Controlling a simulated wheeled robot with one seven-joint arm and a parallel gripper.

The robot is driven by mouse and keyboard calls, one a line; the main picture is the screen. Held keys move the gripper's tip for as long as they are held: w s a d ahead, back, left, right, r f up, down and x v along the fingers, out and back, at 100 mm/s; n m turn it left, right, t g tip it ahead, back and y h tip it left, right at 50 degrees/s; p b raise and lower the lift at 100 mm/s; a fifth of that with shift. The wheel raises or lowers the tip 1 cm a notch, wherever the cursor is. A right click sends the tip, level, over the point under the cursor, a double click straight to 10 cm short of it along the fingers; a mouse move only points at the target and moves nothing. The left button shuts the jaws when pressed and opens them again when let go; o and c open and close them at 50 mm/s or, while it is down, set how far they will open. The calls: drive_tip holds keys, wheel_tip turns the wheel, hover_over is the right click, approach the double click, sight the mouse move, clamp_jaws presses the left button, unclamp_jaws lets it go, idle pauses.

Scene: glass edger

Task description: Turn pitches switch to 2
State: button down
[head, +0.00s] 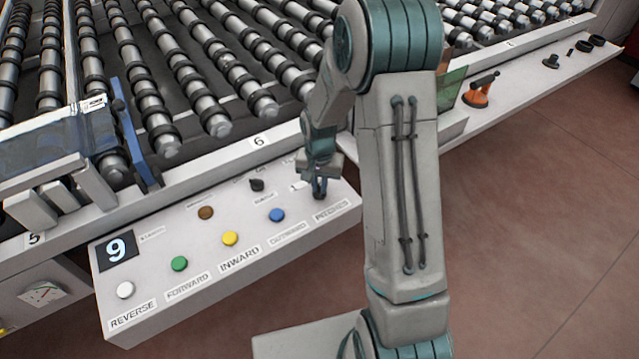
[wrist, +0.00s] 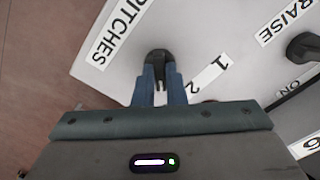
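The control panel (head: 215,275) has a black pitches switch at its right end, mostly hidden behind my gripper (head: 319,190) in the head view. In the wrist view the dark round pitches switch (wrist: 158,57) sits at the fingertips, beside the PITCHES label (wrist: 113,33). My gripper (wrist: 160,78) points down at it with one blue finger on each side of its handle, seemingly closed against it. The number 1 (wrist: 222,65) and the number 2 (wrist: 193,87) are printed to the switch's right. I cannot tell which number its handle points at.
Another black knob (head: 257,184) stands left of my gripper, also in the wrist view by the RAISE label (wrist: 283,24). Blue (head: 277,215), yellow (head: 230,238), green (head: 180,263) and white (head: 125,290) buttons line the panel. Roller conveyors lie behind; open floor is in front.

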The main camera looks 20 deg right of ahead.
sight(319, 188)
drive_tip(key=n+b, duration=0.1)
drive_tip(key=n, duration=0.3)
drive_tip(key=shift+n+b, duration=0.3)
drive_tip(key=shift+b, duration=0.05)
drive_tip(key=shift+n, duration=2.1)
drive_tip(key=c, duration=1.5)
unclamp_jaws()
drive_tip(key=shift+r, duration=0.1)
wheel_tip(319, 188, up, 14)
drive_tip(key=shift+f+b, duration=0.15)
drive_tip(key=shift+b, duration=0.3)
